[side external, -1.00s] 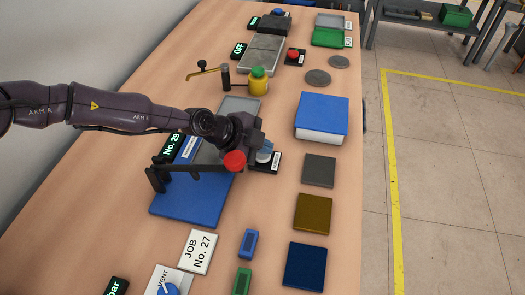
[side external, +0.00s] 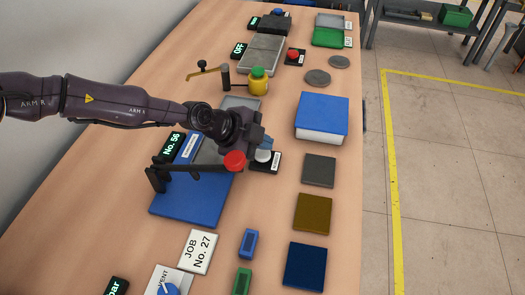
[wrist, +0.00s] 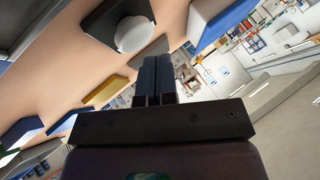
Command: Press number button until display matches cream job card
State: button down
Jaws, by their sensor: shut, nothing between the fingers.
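The cream job card (side external: 198,251) lies on the table at the front and reads "JOB No. 27". The black display (side external: 172,146) behind the blue base reads "No. 56" in green. The number button (side external: 263,156) is a round white-grey knob on a black plate with a white label; it also shows in the wrist view (wrist: 134,33). My gripper (side external: 265,143) is shut and empty, just above the button in the side view. In the wrist view my closed fingers (wrist: 155,65) point close to the button; I cannot tell whether they touch it.
A blue base (side external: 195,208) carries a dark lever with a red knob (side external: 235,161), close to my gripper. A blue-topped white block (side external: 321,118) and several flat plates stand right. A yellow pot with a green top (side external: 258,81) stands behind.

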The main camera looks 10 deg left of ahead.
jog(key=shift+r, duration=2.55)
notch_tip(320, 180, up, 6)
send_over(262, 155)
jog(key=a, duration=0.3)
jog(key=s+a+r+n+y, duration=0.2)
jog(key=s+a+r+n, duration=0.25)
jog(key=a+r, duration=0.45)
jog(key=s+a+r+n+y, duration=0.3)
jog(key=s+a+r, duration=0.3)
jog(key=a+r, duration=0.3)
jog(key=s+a+n+y, duration=0.1)
jog(key=s+a+n, duration=0.5)
jog(key=s, duration=0.6)
jog(key=s+a+r+n+y, duration=0.1)
jog(key=s+a+n, duration=0.5)
jog(key=s+a, duration=0.4)
jog(key=shift+s, duration=1.15)
